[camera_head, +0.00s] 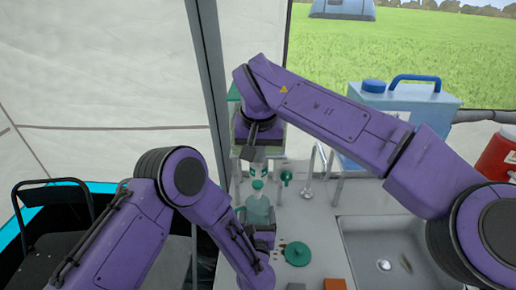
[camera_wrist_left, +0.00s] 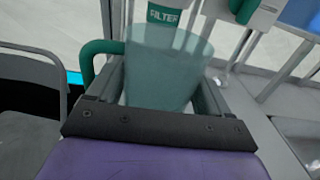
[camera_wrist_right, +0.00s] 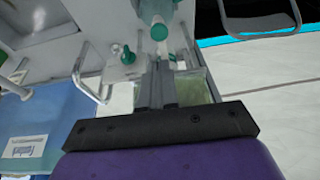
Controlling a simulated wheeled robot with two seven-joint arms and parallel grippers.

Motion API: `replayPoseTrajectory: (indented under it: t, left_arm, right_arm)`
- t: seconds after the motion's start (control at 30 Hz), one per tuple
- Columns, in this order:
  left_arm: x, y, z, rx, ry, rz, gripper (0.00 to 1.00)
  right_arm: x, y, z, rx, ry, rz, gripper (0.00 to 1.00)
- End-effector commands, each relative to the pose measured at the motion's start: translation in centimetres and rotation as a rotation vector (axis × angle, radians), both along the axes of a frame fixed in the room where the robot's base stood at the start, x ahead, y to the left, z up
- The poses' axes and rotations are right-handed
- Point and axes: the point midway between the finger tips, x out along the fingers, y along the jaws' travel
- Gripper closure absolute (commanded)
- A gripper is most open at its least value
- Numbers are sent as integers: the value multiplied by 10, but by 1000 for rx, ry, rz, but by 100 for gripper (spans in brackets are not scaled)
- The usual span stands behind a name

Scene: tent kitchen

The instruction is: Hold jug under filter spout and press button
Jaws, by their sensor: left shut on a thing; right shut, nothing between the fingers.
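The translucent teal jug (camera_head: 258,212) is upright at the counter's left end. My left gripper (camera_head: 262,232) is shut on it. In the left wrist view the jug (camera_wrist_left: 165,75) fills the space between the fingers, its green handle (camera_wrist_left: 97,52) at left. The filter (camera_wrist_left: 163,14), with a green "FILTER" band, is just behind and above the jug's mouth. I cannot tell whether the spout is exactly over the opening. My right gripper (camera_head: 252,150) is shut and empty, high by the filter stand. In the right wrist view its closed fingers (camera_wrist_right: 160,70) partly hide the stand; the button is not clearly identifiable.
A green lid (camera_head: 297,253) lies on the counter, with an orange block (camera_head: 335,284) at the front edge. A metal tap (camera_head: 309,190) and sink (camera_head: 385,250) are to the right. A blue water container (camera_head: 400,100) stands behind my right arm. A chair (camera_head: 50,215) is at left.

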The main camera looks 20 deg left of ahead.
Motion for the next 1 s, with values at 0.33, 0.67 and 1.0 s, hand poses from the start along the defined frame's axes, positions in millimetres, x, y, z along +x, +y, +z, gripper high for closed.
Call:
replayPoseTrajectory:
  t: [0.33,0.67,1.0]
  left_arm:
    - [0,0,0,0,-1,0,61]
    - [0,0,0,0,-1,0,61]
    - [0,0,0,0,-1,0,61]
  right_arm:
    - [16,6,-69,-2,3,1,100]
    - [18,7,-88,0,-1,-1,100]
    - [18,7,-99,-1,1,1,100]
